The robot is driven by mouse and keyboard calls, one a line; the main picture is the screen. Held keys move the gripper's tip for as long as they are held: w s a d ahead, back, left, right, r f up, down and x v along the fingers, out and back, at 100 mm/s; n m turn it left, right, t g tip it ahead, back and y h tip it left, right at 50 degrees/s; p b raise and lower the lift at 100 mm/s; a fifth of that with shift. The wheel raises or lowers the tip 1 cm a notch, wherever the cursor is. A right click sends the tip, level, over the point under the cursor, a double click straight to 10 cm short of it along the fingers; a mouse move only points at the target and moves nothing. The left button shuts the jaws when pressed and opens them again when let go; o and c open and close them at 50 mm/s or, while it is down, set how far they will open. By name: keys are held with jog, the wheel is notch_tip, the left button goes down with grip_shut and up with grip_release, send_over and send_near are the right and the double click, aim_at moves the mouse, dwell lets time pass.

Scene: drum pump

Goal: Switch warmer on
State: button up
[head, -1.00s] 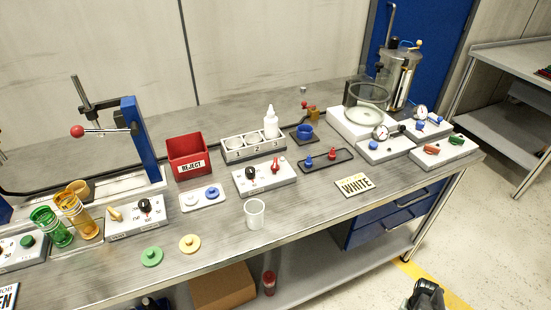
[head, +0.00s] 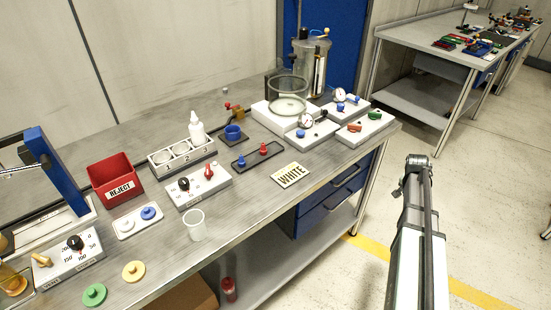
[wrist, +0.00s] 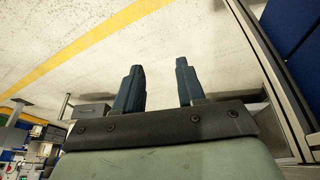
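Two control boxes stand on the bench, and I cannot read which is the warmer's. The front-left box (head: 68,260) has a black dial with numbers around it and a tan lever (head: 42,260) at its left. The other box (head: 197,187), behind and to the right, has a black knob (head: 183,184) and a red toggle (head: 209,172). My gripper (wrist: 158,88) is open and empty in the wrist view, fingers apart above the floor, away from both boxes. My arm is beyond the bench's right end in the head view.
A clear cup (head: 195,226) stands near the front edge, with green (head: 94,294) and yellow discs (head: 133,271) to its left. A red reject bin (head: 114,181), a numbered rack (head: 182,157) and a glass vessel (head: 288,95) stand farther back. Open floor lies right of the bench.

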jog(key=w+a+r+t, duration=0.1)
jog(key=w+a+r, duration=0.4)
jog(key=a+r, duration=0.6)
jog(key=w+a+r+t, duration=0.2)
jog(key=w+a+r, duration=0.3)
jog(key=a+r, duration=0.55)
notch_tip(320, 180, up, 12)
jog(key=f+n+g+y, duration=0.1)
jog(key=n+g+y, duration=0.3)
jog(key=n, duration=0.8)
send_over(207, 168)
jog(key=g, duration=0.1)
jog(key=shift+h, duration=0.3)
notch_tip(207, 168, down, 13)
jog(key=shift+s+d+r, duration=0.1)
